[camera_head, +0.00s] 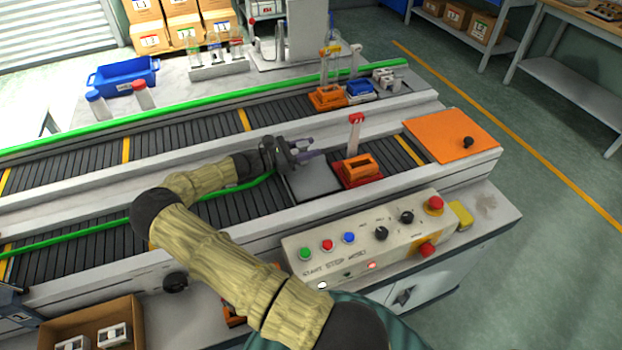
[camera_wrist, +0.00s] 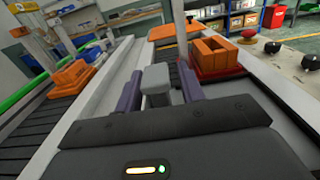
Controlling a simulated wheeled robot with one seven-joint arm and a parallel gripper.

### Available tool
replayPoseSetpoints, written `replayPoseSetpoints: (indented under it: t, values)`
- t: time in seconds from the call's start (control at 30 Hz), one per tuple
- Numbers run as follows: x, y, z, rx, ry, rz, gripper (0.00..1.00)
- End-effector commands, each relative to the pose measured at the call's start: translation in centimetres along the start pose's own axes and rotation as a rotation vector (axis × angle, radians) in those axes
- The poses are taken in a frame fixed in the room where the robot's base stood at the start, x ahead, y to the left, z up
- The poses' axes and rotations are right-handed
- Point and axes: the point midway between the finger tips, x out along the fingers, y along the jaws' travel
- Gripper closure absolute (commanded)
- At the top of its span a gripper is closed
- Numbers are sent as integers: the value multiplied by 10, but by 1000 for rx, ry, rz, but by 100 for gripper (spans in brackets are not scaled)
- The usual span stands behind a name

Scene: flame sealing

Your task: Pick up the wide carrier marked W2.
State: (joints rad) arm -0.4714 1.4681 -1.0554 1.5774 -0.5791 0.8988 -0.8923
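No W2 marking is readable on any carrier. An orange carrier on a red base (camera_head: 359,168), with a red-tagged post, sits on the near conveyor. It also shows in the wrist view (camera_wrist: 212,57), ahead and to the right. On the far conveyor stand another orange carrier (camera_head: 328,97) and a blue carrier on a white base (camera_head: 360,90), both with tagged posts. My gripper (camera_head: 312,148) is above the near conveyor, left of the red-based carrier and apart from it.
A grey plate (camera_head: 314,181) lies beside the red-based carrier. A divider rail separates the two conveyors. An orange panel (camera_head: 450,135) covers the near conveyor's right end. A control box with buttons (camera_head: 367,240) stands at the front. A cardboard box (camera_head: 60,328) holds white parts at lower left.

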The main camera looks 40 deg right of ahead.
Motion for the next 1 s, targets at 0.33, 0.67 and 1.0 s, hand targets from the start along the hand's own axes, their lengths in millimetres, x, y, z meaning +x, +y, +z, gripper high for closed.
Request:
replayPoseSetpoints:
  t: [0.33, 0.67, 1.0]
  values:
    - [0, 0, 0, 0, 0, 1, 100]
    - [0, 0, 0, 0, 0, 1, 100]
    - [0, 1, 0, 0, 0, 2, 100]
